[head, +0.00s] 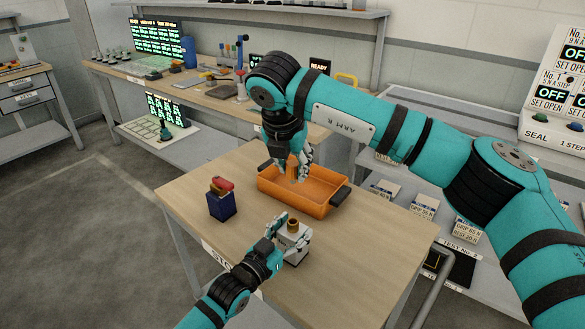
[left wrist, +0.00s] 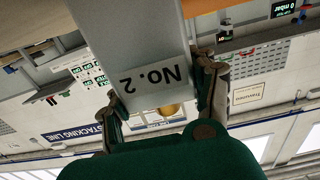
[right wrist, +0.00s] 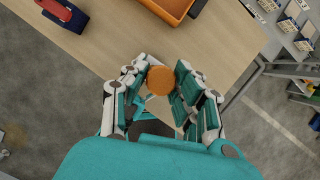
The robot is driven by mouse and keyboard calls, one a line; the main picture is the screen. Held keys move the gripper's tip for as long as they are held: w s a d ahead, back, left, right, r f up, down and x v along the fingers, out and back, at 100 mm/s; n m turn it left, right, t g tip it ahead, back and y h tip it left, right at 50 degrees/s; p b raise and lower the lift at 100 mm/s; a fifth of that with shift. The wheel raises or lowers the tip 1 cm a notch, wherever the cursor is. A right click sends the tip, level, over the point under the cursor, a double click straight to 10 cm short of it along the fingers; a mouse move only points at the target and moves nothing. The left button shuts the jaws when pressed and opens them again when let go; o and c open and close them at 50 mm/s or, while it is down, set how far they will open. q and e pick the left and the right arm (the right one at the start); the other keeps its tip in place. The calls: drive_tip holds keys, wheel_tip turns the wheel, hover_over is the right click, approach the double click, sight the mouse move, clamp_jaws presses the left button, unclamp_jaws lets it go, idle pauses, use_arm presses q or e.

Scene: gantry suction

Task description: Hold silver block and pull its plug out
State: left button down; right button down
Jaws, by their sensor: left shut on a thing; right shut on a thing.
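The silver block (head: 291,246) stands on the wooden table, with a brass-coloured collar (head: 293,226) at its top. My left gripper (head: 288,240) is shut around it. In the left wrist view the block (left wrist: 150,35) bears an upside-down "NO. 2" label between the fingers. My right gripper (head: 297,172) points down, shut on an orange plug (right wrist: 160,80). In the head view it overlaps the orange tray, further up the picture than the block, and a visible gap separates plug and block. The right fingers partly hide the plug.
The orange tray (head: 334,198) with dark handles sits behind the block. A dark blue block (head: 222,207) with a red plug (head: 222,184) stands to the left. The front right of the table is bare. A cluttered bench (head: 215,95) stands behind.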

sight(292, 164)
drive_tip(key=shift+r, duration=0.95)
drive_tip(key=shift+r, duration=0.1)
drive_tip(key=shift+r, duration=1.9)
use_arm(q)
drive_tip(key=shift+c, duration=1.5)
unclamp_jaws()
